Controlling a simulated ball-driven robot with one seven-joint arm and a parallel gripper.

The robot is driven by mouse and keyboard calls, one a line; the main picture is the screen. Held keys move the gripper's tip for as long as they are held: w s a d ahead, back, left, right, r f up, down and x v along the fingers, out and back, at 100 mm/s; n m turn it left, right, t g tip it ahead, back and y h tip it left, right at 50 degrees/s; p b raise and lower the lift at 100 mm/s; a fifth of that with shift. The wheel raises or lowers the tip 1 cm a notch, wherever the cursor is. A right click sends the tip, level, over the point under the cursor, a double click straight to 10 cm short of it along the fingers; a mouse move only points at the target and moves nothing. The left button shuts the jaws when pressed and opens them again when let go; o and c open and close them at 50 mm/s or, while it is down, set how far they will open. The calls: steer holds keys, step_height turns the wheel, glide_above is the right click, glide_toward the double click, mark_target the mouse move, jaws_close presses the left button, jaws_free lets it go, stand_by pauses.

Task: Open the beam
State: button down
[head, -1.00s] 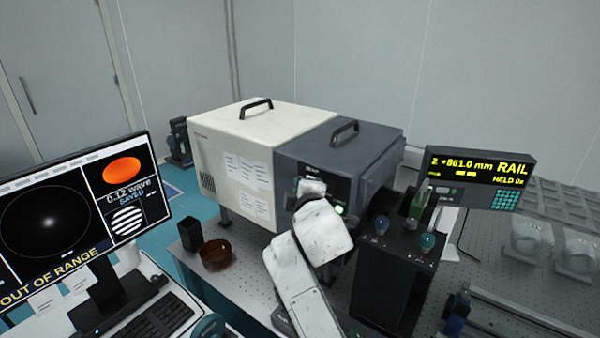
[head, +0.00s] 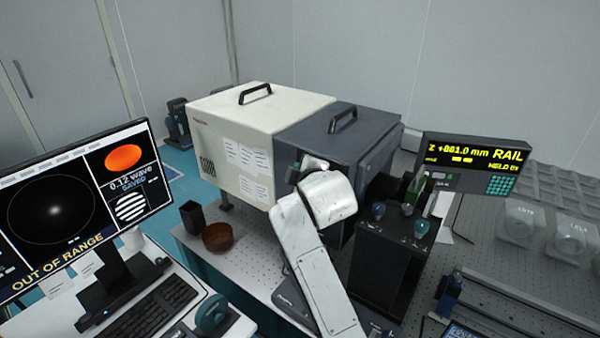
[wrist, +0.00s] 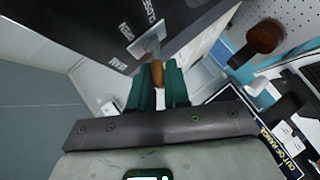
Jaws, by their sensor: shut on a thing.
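The beam housing is a long box with a cream half (head: 238,115) and a dark grey half (head: 310,132), each with a top handle. In the wrist view, the dark face (wrist: 105,28) carries a small metal lever (wrist: 148,45) with an orange-brown knob (wrist: 157,74). In the head view my white arm hides the gripper, the lever and part of the dark front panel.
A black cup (head: 193,217) and brown bowl (head: 217,237) stand on the perforated table left of my arm. A dark stand with knobs (head: 385,250) is close on the right. A monitor (head: 75,210) reads OUT OF RANGE. A rail display (head: 470,165) stands at the right.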

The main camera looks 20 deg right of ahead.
steer(key=c, duration=1.2)
jaws_free()
steer(key=b+v, duration=0.2)
steer(key=v, duration=0.8)
steer(key=shift+s+r, duration=0.15)
steer(key=shift+s, duration=0.2)
